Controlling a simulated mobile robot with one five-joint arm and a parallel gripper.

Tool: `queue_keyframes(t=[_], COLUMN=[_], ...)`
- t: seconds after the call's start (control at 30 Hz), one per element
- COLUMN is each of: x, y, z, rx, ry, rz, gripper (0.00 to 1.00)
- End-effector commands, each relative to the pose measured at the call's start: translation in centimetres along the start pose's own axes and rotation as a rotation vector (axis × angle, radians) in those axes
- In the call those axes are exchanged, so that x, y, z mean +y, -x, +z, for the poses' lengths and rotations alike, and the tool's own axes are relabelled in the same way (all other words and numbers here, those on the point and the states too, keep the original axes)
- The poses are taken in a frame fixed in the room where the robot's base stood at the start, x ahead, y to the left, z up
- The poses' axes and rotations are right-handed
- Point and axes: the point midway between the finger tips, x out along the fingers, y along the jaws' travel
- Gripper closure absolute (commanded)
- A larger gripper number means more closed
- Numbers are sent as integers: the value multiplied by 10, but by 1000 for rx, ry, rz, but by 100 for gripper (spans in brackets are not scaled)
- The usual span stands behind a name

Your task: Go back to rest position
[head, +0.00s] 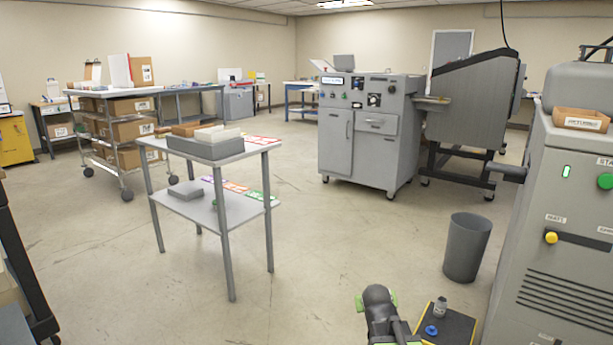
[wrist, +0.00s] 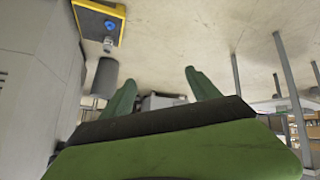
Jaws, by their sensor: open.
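My arm shows at the bottom of the head view, with part of my gripper (head: 378,300) and its green finger pieces low above the floor. In the wrist view my gripper (wrist: 155,85) has its two green fingers spread well apart. Nothing is between the fingers. The wrist picture appears upside down, with the floor at the top.
A black mat with a yellow edge (head: 460,326) holds a small jar (head: 440,307) and a blue knob-like piece (head: 431,330). A grey bin (head: 467,247) and grey machine (head: 560,230) stand right. A two-tier table (head: 240,155) stands left of centre. Floor between is clear.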

Motion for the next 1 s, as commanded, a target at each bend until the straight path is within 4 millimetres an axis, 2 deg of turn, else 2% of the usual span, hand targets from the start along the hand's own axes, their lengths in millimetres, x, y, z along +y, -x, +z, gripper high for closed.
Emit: queue_keyframes(t=[0.03, 0.1, 0.2, 0.33, 0.4, 0.43, 0.77, 1.0], x=[-6, -16, -31, -47, -47, -42, -20, 3], y=[7, 18, 39, 71, 90, 103, 174, 254], z=[32, 71, 116, 162, 180, 163, 92, 14], rx=[-111, -258, -444, -672, -779, -767, -761, -760], ry=[-21, -45, -56, -46, -14, -17, -18, -17], rz=[-29, -72, -135, -212, -231, -229, -225, -225], gripper=[29, 29, 29, 29, 29, 29, 29, 29])
